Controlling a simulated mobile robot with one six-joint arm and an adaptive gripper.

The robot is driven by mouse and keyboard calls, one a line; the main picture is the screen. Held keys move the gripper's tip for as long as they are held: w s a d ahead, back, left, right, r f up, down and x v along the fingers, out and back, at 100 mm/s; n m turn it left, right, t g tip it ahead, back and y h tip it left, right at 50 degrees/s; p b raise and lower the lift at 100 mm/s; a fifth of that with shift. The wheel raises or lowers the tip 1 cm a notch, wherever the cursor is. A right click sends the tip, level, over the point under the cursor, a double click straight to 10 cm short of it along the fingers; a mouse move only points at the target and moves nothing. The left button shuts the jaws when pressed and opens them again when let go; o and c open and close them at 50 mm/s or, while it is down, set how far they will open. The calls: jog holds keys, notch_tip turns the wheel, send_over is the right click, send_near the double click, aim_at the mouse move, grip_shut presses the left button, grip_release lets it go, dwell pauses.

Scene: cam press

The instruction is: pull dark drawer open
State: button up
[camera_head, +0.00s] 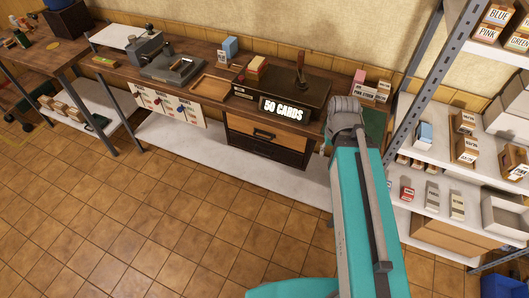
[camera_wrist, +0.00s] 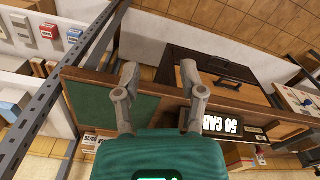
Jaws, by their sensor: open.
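The dark drawer (camera_head: 268,151) sits below a lighter wooden drawer (camera_head: 266,134) under the bench, and both look shut. In the wrist view the picture is turned over, and the dark drawer (camera_wrist: 212,62) shows beyond the right finger, with the wooden drawer (camera_wrist: 245,93) beside it. My gripper (camera_wrist: 159,68) is open, with its two grey fingers apart and nothing between them. It is near the green panel at the bench end, apart from the drawer handles. In the head view my arm hides the fingers.
The bench carries a "50 CARDS" sign (camera_head: 284,109), a wooden tray (camera_head: 210,85) and a press (camera_head: 173,64). A metal shelf rack (camera_head: 410,73) stands close at the right of my arm. The tiled floor before the drawers is clear.

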dwell(0.3)
jog(key=n+t+h+b, duration=1)
jog(key=t+h+b, duration=0.1)
jog(key=b, duration=3.8)
send_near(263, 154)
jog(key=s+a, duration=0.1)
jog(key=s, duration=0.1)
jog(key=shift+s+a+t+b, duration=0.15)
jog(key=shift+a+b, duration=0.1)
jog(key=shift+a, duration=0.15)
jog(key=shift+s+a+t+b, duration=0.15)
jog(key=shift+s+a+b, duration=0.1)
jog(key=shift+a, duration=0.2)
jog(key=shift+w+d, duration=0.1)
jog(key=b+x, duration=0.2)
jog(key=x, duration=1.1)
jog(key=shift+w+d+f+b, duration=0.15)
jog(key=shift+w+b, duration=0.15)
jog(key=shift+b, duration=0.05)
